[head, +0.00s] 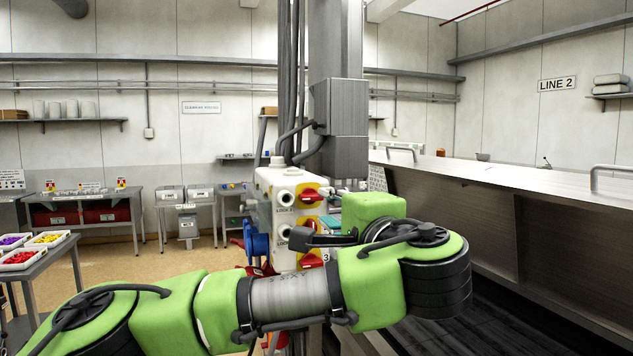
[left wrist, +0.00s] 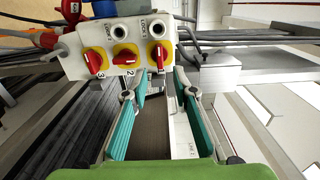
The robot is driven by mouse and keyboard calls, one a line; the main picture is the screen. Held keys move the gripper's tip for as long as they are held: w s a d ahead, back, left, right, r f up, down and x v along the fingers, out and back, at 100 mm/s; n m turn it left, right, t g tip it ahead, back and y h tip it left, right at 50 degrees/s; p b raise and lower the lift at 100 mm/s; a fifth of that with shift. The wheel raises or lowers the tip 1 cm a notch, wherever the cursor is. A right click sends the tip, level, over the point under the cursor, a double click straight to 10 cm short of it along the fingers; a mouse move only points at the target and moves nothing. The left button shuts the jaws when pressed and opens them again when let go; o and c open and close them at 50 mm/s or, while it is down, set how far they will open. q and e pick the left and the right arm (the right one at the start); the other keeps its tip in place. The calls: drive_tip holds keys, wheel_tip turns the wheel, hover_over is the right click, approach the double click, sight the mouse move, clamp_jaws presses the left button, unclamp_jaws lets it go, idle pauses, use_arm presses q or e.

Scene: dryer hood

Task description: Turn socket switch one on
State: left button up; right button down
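The white socket box (head: 263,185) is mounted on the grey column in the middle of the head view. Socket switch one (head: 309,195) is its top red knob on a yellow plate. In the left wrist view the box (left wrist: 75,62) appears turned over, with switch one (left wrist: 160,57) at the right of the row, marked 1. My left gripper (left wrist: 160,88) is open, its teal fingers spread below switch one in that view. The fingertips look close to the knob; I cannot tell whether they touch it. In the head view my arm partly hides the gripper. My right gripper is out of view.
Switch two (left wrist: 125,57) and switch three (left wrist: 95,61) sit beside switch one. Cables and the grey column (head: 338,110) rise above the box. A long metal counter (head: 520,180) runs along the right. A table with bins (head: 45,258) stands at the left.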

sight(313, 199)
use_arm(q)
drive_tip(key=p+x, duration=0.3)
drive_tip(key=x, duration=0.3)
drive_tip(key=shift+w+a+r, duration=0.1)
drive_tip(key=shift+w+r, duration=0.05)
drive_tip(key=shift+w, duration=0.05)
drive_tip(key=shift+w+a, duration=0.1)
drive_tip(key=shift+w, duration=0.4)
drive_tip(key=shift+f, duration=0.2)
clamp_jaws()
